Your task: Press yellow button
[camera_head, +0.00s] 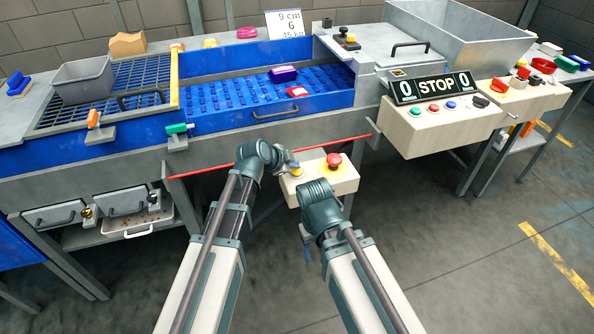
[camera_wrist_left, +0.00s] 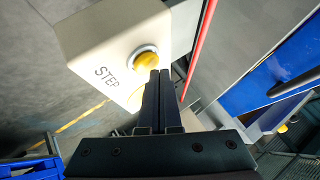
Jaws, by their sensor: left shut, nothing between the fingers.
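The yellow button (camera_head: 297,173) sits on the left part of a cream control box (camera_head: 343,184), beside a red mushroom button (camera_head: 333,160). In the left wrist view the yellow button (camera_wrist_left: 147,58) stands on the box face near the word STEP. My left gripper (camera_head: 291,167) is shut and empty, with its tips right at the yellow button. In the wrist view the closed fingers (camera_wrist_left: 160,75) overlap the button's lower edge; I cannot tell whether they touch it. My right gripper (camera_head: 306,240) is mostly hidden by its own arm, low in front of the box.
A red bar (camera_head: 215,170) runs along the machine's front, behind the box. The blue conveyor (camera_head: 220,100) lies behind. The floor at lower right is clear.

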